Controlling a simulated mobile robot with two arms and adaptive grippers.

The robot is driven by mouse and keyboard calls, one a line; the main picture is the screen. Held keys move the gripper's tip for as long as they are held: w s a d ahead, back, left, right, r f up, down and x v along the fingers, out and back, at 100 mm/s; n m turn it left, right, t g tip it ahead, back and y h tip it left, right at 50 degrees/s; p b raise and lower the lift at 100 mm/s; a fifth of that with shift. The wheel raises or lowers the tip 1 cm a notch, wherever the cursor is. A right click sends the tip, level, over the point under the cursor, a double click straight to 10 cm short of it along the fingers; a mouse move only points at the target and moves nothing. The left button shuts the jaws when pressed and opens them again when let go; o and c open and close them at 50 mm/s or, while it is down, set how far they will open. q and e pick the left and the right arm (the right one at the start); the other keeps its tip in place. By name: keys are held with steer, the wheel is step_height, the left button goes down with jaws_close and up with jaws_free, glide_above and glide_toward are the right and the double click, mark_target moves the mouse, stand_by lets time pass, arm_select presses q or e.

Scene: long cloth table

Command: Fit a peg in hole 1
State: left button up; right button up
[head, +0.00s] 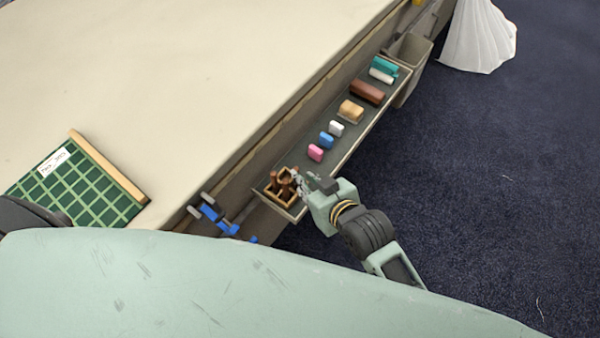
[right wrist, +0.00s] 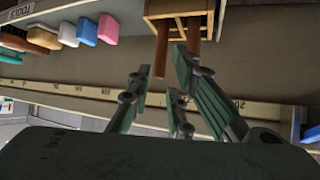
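The green gridded board (head: 112,212) with a white label and a wooden edge lies on the table at the left; hole numbers cannot be read. Several brown pegs stand in a small wooden box (head: 271,194) at the near end of the side shelf. My right gripper (head: 301,184) is at this box. In the right wrist view its fingers (right wrist: 161,72) are apart, with one peg (right wrist: 161,48) reaching toward the gap between them and another peg (right wrist: 193,34) beside the right finger. Contact cannot be told. My left gripper is out of view.
The shelf (head: 347,133) also holds a pink block (head: 315,153), a blue block (head: 326,140), a tan block (head: 351,110) and a brown block (head: 367,92). Blue clamp-like parts (head: 208,211) sit at the table edge. The tabletop (head: 180,80) is mostly clear.

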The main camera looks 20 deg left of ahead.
steer(key=shift+x, duration=3.5)
steer(key=shift+s+d+f, duration=0.1)
steer(key=shift+s+f, duration=0.05)
jaws_close()
